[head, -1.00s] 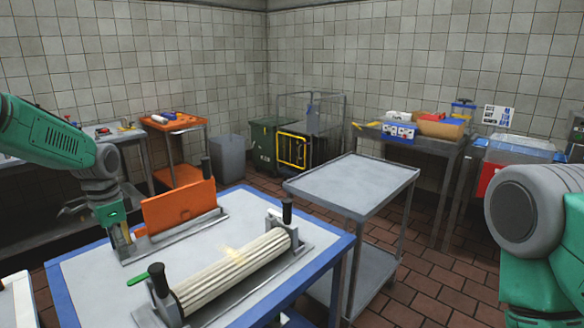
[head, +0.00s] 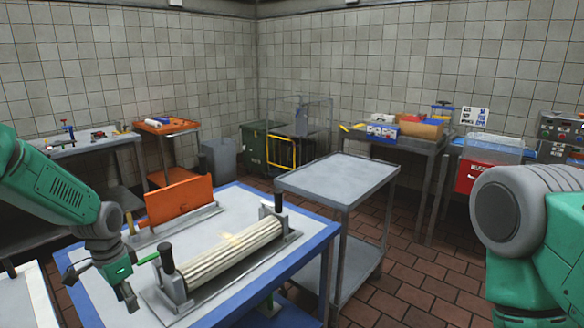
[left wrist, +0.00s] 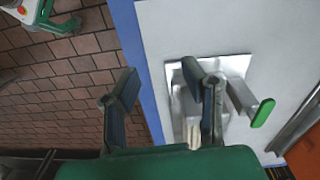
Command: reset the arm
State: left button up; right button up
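My left arm comes in from the left of the head view. Its gripper (head: 99,288) hangs fingers-down over the near left edge of the blue-edged table (head: 318,242). The gripper is open and empty; the left wrist view shows its two fingers (left wrist: 162,84) well apart, with the table edge below and between them. A ribbed cream roller (head: 232,250) in a metal frame lies just right of the gripper, its green lever (head: 148,258) close by. An upright orange panel (head: 180,203) stands behind. My right arm (head: 540,240) shows at the right; its gripper is out of frame.
A grey two-shelf cart (head: 335,178) stands right of the table, with tiled floor (head: 425,280) beyond. A white-topped surface (head: 28,298) is at the near left. Benches, an orange cart (head: 165,127) and bins line the walls.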

pick_arm(q)
jog(key=s+d+f+n, duration=0.2)
jog(key=s+d+f, duration=0.2)
jog(key=s+f, duration=0.4)
jog(key=s+d+f+n, duration=0.1)
jog(key=s+d+f, duration=0.2)
jog(key=s+f, duration=0.55)
jog(key=s+d+n, duration=0.1)
jog(key=s+n, duration=0.4)
jog(key=s, duration=1.8)
notch_tip(320, 180, down, 6)
jog(key=w+d+m+b, duration=0.1)
jog(key=w+b, duration=0.1)
jog(key=b, duration=0.6)
jog(key=shift+w+d+t, duration=0.2)
jog(key=shift+w+t, duration=0.1)
jog(key=shift+w, duration=0.05)
pick_arm(e)
notch_tip(320, 180, down, 8)
jog(key=shift+s, duration=0.2)
pick_arm(q)
jog(key=shift+w+f, duration=0.1)
pick_arm(e)
jog(key=shift+r, duration=0.1)
pick_arm(q)
jog(key=shift+c, duration=0.5)
pick_arm(e)
jog(key=shift+c, duration=0.7)
